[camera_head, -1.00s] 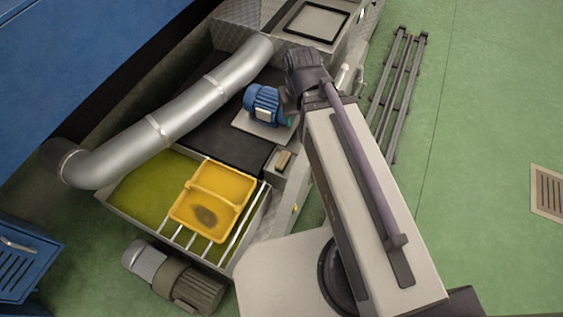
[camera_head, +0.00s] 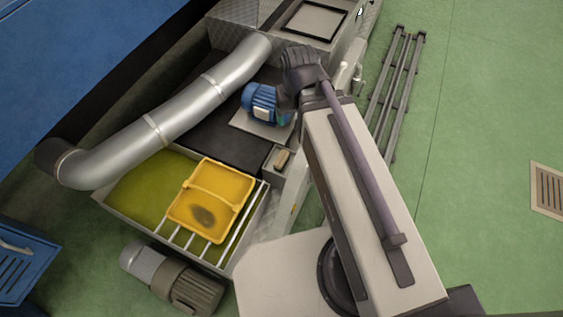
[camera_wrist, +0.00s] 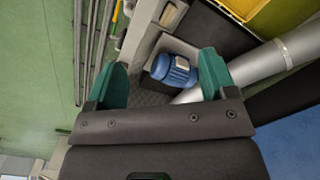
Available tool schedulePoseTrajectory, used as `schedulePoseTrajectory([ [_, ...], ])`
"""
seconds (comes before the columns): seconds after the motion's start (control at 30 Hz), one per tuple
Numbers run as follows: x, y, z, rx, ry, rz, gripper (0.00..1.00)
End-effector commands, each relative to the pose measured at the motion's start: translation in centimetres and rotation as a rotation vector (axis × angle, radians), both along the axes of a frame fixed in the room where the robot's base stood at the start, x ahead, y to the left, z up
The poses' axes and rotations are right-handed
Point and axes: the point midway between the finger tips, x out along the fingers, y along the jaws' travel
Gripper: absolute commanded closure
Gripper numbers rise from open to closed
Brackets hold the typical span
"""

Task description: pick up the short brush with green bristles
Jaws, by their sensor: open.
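My gripper (camera_wrist: 162,80) is open and empty in the wrist view, its two green fingers spread apart. The blue motor (camera_wrist: 174,70) shows between and beyond the fingers. I cannot pick out the short brush with green bristles for certain. A small tan block (camera_wrist: 169,14) lies in a grey box at the top of the wrist view; it also shows in the head view (camera_head: 283,159). No bristles can be made out on it. A thin yellow and green item (camera_wrist: 116,17) is at the upper left, too small to identify. In the head view my wrist hides the fingers.
A silver pipe (camera_head: 165,125) curves over the machine. A yellow tray (camera_head: 217,187) sits on bars over an olive-green vat (camera_head: 135,190). A dark rail rack (camera_head: 395,95) lies on the floor at right. Open green floor (camera_head: 480,90) lies beyond it.

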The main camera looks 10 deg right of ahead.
Motion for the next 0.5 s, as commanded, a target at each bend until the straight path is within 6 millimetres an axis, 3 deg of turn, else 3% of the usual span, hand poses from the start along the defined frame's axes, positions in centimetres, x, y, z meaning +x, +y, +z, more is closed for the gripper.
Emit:
schedulePoseTrajectory([
  [0.03,0.9,0.0,-3.8,0.0,0.0,-0.024,0.22],
  [0.2,4.9,0.0,-15.1,0.0,0.0,-0.185,0.22],
  [0.5,12.2,-0.1,-33.1,0.001,-0.001,-0.507,0.22],
])
